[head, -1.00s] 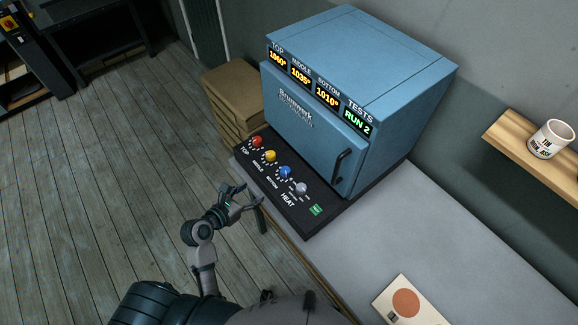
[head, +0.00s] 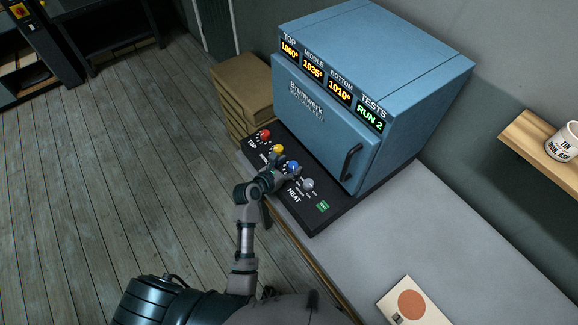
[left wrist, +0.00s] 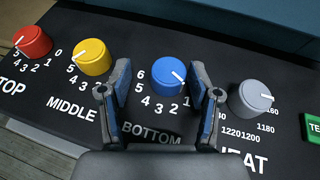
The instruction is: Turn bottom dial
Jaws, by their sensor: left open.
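The blue bottom dial (left wrist: 168,75) sits on the black control panel, above the word BOTTOM in the left wrist view. Its white mark points to the lower right. My left gripper (left wrist: 160,85) is open, with one finger on each side of the blue dial in that view. The fingers look apart from the dial; contact cannot be told. In the head view my left gripper (head: 280,175) reaches over the panel at the blue dial (head: 293,167), partly covering the lettering there. My right gripper is not in view.
The red top dial (left wrist: 33,41) and yellow middle dial (left wrist: 93,57) are left of the blue dial. The grey heat dial (left wrist: 250,98) is close to its right. A green test button (head: 323,206) is farther right. The blue kiln (head: 375,85) stands behind the panel.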

